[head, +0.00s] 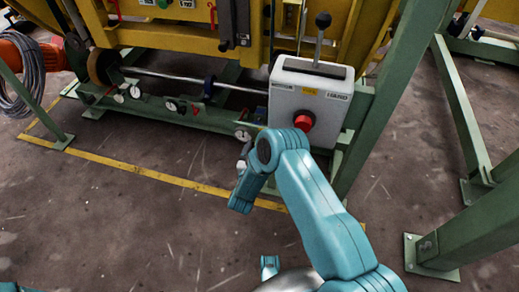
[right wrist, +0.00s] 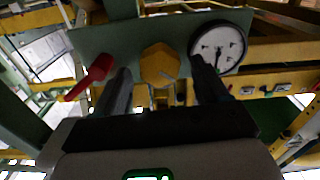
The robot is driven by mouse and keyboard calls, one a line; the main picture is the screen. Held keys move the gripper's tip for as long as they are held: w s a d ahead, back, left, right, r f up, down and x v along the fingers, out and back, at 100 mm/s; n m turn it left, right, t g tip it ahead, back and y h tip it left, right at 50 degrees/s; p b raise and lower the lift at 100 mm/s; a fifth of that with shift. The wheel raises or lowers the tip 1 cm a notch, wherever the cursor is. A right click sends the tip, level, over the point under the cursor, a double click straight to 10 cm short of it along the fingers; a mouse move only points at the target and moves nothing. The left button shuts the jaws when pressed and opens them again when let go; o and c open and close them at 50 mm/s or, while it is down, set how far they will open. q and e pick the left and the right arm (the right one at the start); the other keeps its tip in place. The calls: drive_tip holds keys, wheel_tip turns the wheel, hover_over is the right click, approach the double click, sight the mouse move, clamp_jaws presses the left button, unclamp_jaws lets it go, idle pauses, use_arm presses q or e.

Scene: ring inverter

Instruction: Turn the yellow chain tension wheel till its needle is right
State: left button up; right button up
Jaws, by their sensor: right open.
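The yellow wheel (right wrist: 159,64), with several flat sides, sits on a green panel in the right wrist view. A round white gauge (right wrist: 218,46) is to its right; its dark needle seems to point roughly downward, but the image is too small to read the scale. My right gripper (right wrist: 160,72) is open, its two dark fingers on either side of the wheel. I cannot tell whether they touch it. In the head view my right arm reaches to the green rail, with its gripper (head: 243,168) partly hidden by the arm. The wheel cannot be made out there. My left gripper is not in view.
A red handle (right wrist: 92,76) is left of the wheel. In the head view, a grey control box (head: 310,98) with a red button (head: 304,121) and lever stands beside my right arm. The green rail (head: 190,118) carries several small gauges. Green posts stand at right; the floor in front is clear.

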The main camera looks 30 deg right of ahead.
drive_tip(key=shift+w+d, duration=0.25)
drive_tip(key=shift+d, duration=0.05)
drive_tip(key=c, duration=1.1)
drive_tip(key=shift+o, duration=0.2)
drive_tip(key=shift+n, duration=1.1)
drive_tip(key=o, duration=1.1)
drive_tip(key=shift+c, duration=0.2)
drive_tip(key=shift+a, duration=0.1)
